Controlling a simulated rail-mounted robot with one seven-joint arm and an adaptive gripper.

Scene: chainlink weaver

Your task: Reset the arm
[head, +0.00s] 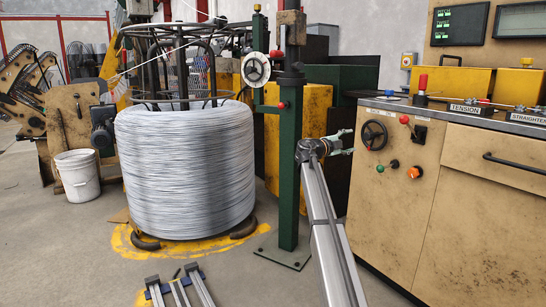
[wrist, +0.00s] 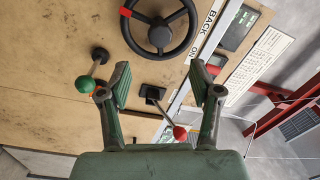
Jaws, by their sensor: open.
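My gripper (wrist: 165,84) is open, its two dark fingers spread apart with green pads. In the head view my gripper (head: 346,142) is small and points right, toward the tan machine cabinet (head: 470,215). In the wrist view a lever with a red knob (wrist: 180,132) and a black base shows between the fingers. Neither finger appears closed on it; how near it is I cannot tell. The lever's red knob also shows in the head view (head: 404,119).
A black handwheel (wrist: 160,36) and a green-knobbed lever (wrist: 85,84) are beside the fingers' view. An orange knob (head: 414,172) sits lower on the panel. A green post (head: 288,170) and a large wire coil (head: 185,170) stand left of my arm. Floor (head: 80,245) is open at left.

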